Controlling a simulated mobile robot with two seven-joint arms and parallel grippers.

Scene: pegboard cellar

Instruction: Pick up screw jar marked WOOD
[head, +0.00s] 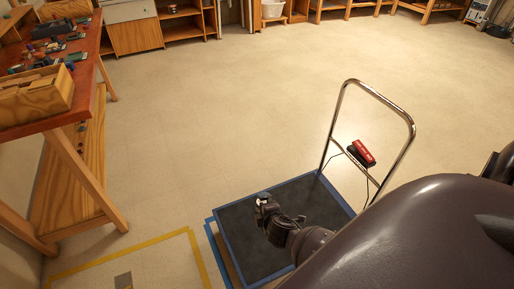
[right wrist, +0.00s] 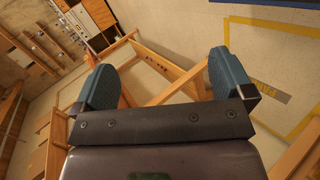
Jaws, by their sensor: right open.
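I cannot make out a screw jar marked WOOD in either view. My right gripper (right wrist: 161,62) is open in the right wrist view, its two blue-grey pads wide apart with nothing between them. In the head view the end of my right arm (head: 263,201) shows small and dark above the cart, well to the right of the workbench. My left gripper is not in view.
A workbench (head: 88,72) at left carries a wooden box (head: 38,97) of blocks and several small items. A cart (head: 235,234) with a chrome handle (head: 338,112) and a red device (head: 361,153) stands below my arm. Yellow tape (head: 118,257) marks the floor; the middle floor is clear.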

